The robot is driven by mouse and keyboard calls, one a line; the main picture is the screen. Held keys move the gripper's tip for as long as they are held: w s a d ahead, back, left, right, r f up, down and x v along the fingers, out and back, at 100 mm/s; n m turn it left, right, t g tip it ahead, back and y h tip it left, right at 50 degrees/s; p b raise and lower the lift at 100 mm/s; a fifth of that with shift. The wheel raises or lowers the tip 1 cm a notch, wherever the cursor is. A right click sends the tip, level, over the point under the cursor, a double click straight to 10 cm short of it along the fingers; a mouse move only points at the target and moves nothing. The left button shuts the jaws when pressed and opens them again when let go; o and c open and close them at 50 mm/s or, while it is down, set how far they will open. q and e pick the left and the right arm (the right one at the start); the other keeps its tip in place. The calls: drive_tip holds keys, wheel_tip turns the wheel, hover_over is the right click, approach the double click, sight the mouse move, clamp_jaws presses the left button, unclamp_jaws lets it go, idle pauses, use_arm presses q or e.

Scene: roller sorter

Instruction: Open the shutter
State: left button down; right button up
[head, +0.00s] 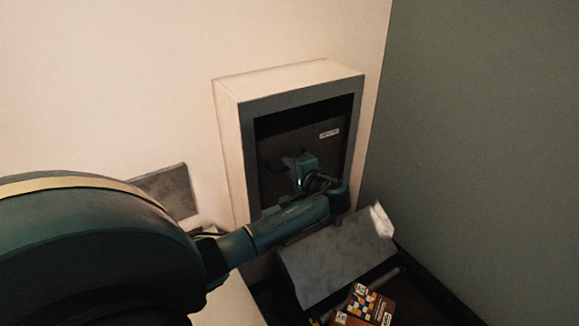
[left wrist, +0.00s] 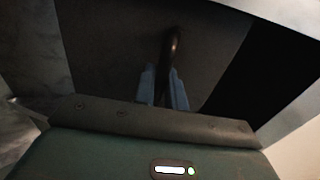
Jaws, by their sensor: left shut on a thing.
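The shutter (head: 302,132) is a dark grey panel with a small white label, inside a pale box-like frame (head: 228,145) on the wall. A black strip shows above the panel within the frame. My left gripper (head: 286,163) is at the panel's front. In the left wrist view, the blue fingers of my left gripper (left wrist: 164,85) are shut on a dark curved handle (left wrist: 173,48) that stands out from the shutter (left wrist: 105,45). In the head view the handle is mostly hidden by the gripper, and my forearm covers the frame's lower part. My right gripper is out of view.
A grey sloped chute (head: 335,260) sits below the frame. Several orange-brown boxes (head: 365,305) lie at the bottom near rollers. A green wall (head: 480,130) stands close on the right. A grey plate (head: 168,190) is on the wall to the left.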

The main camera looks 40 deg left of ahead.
use_arm(q)
drive_tip(key=shift+w+r, duration=0.1)
drive_tip(key=shift+r, duration=0.3)
drive_tip(key=c, duration=1.5)
unclamp_jaws()
drive_tip(key=shift+c, duration=0.2)
drive_tip(key=shift+d+f, duration=0.1)
drive_tip(key=v, duration=1.3)
drive_tip(key=shift+f, duration=0.1)
